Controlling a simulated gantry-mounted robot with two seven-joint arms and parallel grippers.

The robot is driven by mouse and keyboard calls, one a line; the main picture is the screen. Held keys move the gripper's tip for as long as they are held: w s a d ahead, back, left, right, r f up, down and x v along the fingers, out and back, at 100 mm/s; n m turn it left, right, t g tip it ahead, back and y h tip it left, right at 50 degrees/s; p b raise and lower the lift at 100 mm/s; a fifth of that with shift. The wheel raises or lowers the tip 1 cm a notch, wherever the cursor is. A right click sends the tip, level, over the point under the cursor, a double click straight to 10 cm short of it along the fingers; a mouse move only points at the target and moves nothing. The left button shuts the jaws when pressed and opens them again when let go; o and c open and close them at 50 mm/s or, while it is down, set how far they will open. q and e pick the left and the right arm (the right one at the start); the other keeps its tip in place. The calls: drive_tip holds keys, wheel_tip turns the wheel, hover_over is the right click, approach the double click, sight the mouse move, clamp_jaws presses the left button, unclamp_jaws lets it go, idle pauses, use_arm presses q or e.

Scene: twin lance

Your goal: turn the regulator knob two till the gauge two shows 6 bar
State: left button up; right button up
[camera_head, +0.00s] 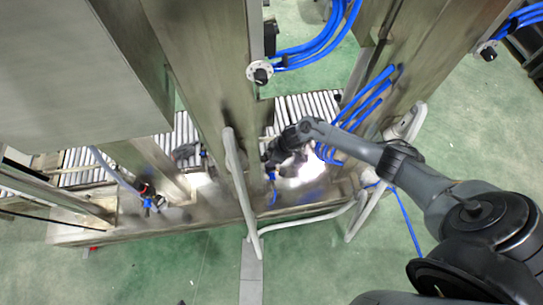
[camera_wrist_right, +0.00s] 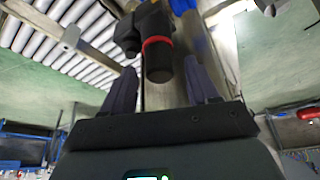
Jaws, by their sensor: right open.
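A black cylindrical regulator knob with a red ring (camera_wrist_right: 158,58) shows in the right wrist view, below a dark regulator body. My right gripper (camera_wrist_right: 159,66) is open, with one finger on each side of the knob and visible gaps to it. I cannot tell how deep the knob sits between the fingers. In the head view my right gripper (camera_head: 271,157) is at the machine between the steel posts, and it hides the knob there. I cannot make out gauge two or any reading. My left gripper is not in view.
Another red-ringed regulator (camera_head: 147,190) stands at the left. A white tubular rail (camera_head: 240,190) stands just left of my right gripper. Blue hoses (camera_head: 365,105) hang to its right. A roller conveyor (camera_head: 300,108) runs behind.

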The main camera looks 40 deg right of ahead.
drive_tip(key=p+v, duration=0.3)
drive_tip(key=v, duration=0.7)
drive_tip(key=shift+p, duration=0.3)
drive_tip(key=shift+s, duration=0.1)
